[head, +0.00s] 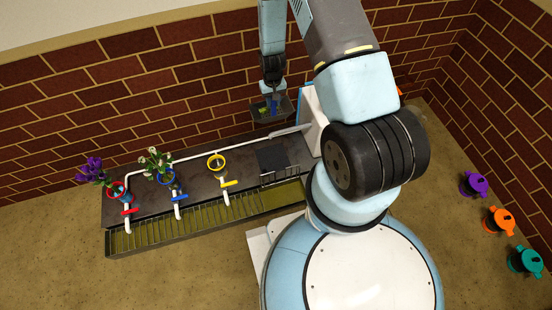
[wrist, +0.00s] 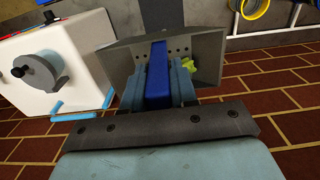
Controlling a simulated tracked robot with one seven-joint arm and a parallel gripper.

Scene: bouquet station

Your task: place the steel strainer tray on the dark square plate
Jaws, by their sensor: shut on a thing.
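The steel strainer tray (head: 285,110) is held in the air above the back of the dark counter, near the brick wall. In the wrist view the tray (wrist: 208,50) is a grey pan with small holes and a blue handle (wrist: 157,72). Yellow-green bits show at its right side. My gripper (head: 273,96) is shut on the blue handle, which stands between the fingers in the wrist view (wrist: 158,88). The dark square plate (head: 272,158) lies flat at the right end of the counter, lower in the picture than the tray, with nothing on it.
A white box with a crank (wrist: 48,62) stands right of the plate. A yellow ring (head: 216,161) is left of the plate. Flowers stand in red (head: 117,191) and blue (head: 166,177) rings further left. A wire rack (head: 281,177) edges the plate's front. Taps line the counter's front.

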